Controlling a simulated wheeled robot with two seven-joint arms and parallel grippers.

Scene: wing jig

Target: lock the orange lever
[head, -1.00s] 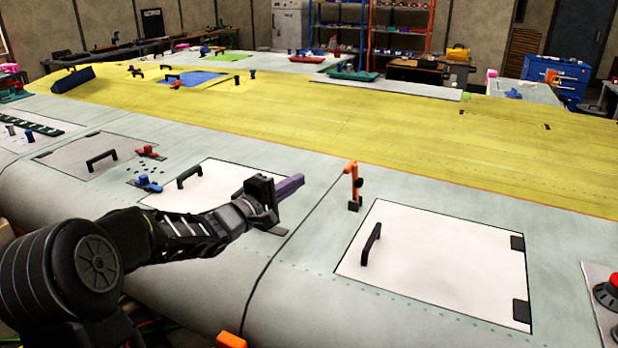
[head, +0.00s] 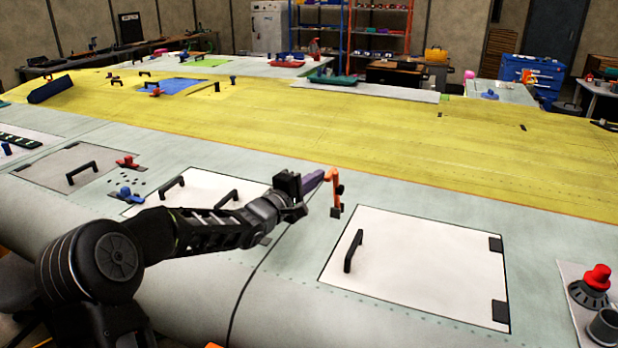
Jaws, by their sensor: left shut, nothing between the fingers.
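The orange lever (head: 335,190) stands upright on the grey wing skin, left of the white panel with the black handle. It has a dark knob on its side and a dark foot. My left gripper (head: 318,179) reaches in from the left, with purple fingers that are shut and empty. Its fingertips are right beside the top of the lever, on its left side. I cannot tell whether they touch it. My right gripper is out of view.
A white hatch panel (head: 420,265) with a black handle (head: 353,251) lies to the right of the lever. Red and black knobs (head: 597,280) stand at the far right. Blue (head: 126,195) and red (head: 128,162) clamps sit to the left. The yellow wing area behind is mostly clear.

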